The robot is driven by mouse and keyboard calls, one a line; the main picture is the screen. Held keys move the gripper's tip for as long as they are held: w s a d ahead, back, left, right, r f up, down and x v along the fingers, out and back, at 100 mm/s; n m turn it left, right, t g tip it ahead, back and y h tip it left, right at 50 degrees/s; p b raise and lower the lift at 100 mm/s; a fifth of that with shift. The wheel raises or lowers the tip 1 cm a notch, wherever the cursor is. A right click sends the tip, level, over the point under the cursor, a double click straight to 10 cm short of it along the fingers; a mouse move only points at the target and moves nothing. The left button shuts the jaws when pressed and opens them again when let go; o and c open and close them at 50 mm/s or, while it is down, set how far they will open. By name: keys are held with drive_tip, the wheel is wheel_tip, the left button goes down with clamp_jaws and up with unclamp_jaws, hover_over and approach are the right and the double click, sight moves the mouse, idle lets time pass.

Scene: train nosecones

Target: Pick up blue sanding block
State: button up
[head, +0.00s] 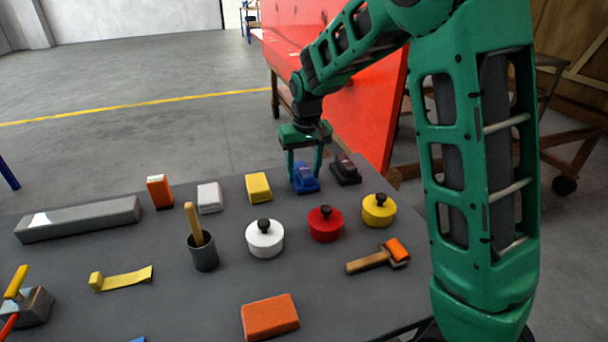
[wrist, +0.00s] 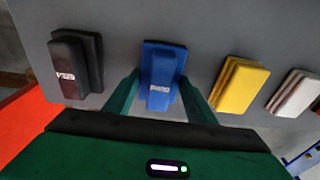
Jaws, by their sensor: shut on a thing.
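The blue sanding block (head: 306,178) is near the far edge of the grey table, between a yellow block and a black one. My gripper (head: 304,177) reaches down over it, with one green finger on each side. In the wrist view, the blue sanding block (wrist: 162,75) lies between the two fingertips of my gripper (wrist: 162,92). The gripper is shut on the block. I cannot tell whether the block is clear of the table.
A dark block (head: 345,169) and a yellow block (head: 258,187) stand close on either side. A red lidded pot (head: 325,223), a white pot (head: 265,238) and a yellow pot (head: 379,210) are nearer. A large red panel (head: 340,90) rises behind the table.

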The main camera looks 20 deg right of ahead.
sight(301, 166)
drive_tip(key=shift+r, duration=0.55)
drive_tip(key=r, duration=0.3)
drive_tip(key=shift+w+a+r, duration=0.25)
drive_tip(key=shift+w, duration=0.05)
drive_tip(key=w+a+r, duration=0.6)
drive_tip(key=w+a, duration=0.1)
drive_tip(key=w, duration=0.1)
drive_tip(key=shift+a+r, duration=0.15)
drive_tip(key=shift+r, duration=0.05)
drive_tip(key=shift+w, duration=0.1)
drive_tip(key=shift+o, duration=1.4)
drive_tip(key=shift+c, duration=0.4)
